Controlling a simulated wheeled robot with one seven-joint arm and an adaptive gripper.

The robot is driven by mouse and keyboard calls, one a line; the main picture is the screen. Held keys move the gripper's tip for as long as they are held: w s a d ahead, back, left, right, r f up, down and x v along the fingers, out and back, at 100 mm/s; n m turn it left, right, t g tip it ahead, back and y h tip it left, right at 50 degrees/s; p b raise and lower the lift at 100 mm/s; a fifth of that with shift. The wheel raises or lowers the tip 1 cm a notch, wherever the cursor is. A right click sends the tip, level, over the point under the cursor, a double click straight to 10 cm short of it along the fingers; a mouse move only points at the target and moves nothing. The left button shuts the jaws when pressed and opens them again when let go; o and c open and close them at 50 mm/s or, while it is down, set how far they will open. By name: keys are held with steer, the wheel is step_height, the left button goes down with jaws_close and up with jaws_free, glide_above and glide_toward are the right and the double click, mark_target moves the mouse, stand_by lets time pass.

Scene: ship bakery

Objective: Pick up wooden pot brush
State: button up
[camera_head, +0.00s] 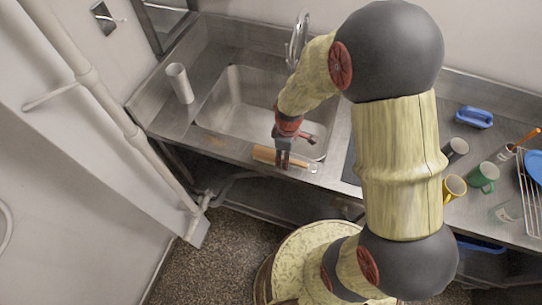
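A light wooden piece that looks like the pot brush (264,155) lies on the front rim of the steel sink, its length running left to right. A pale end shows to the right of my gripper; whether it belongs to the brush I cannot tell. My gripper (283,162) points down over the brush, and its fingers cover the brush's right part. They look close together, at or just above the wood. Whether they are shut on it, or touching it, I cannot tell from this view.
The sink basin (235,100) lies behind my gripper, with a faucet (298,40) at the back.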

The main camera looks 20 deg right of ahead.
steer(key=shift+c, duration=0.4)
jaws_close()
steer(key=shift+r, duration=0.1)
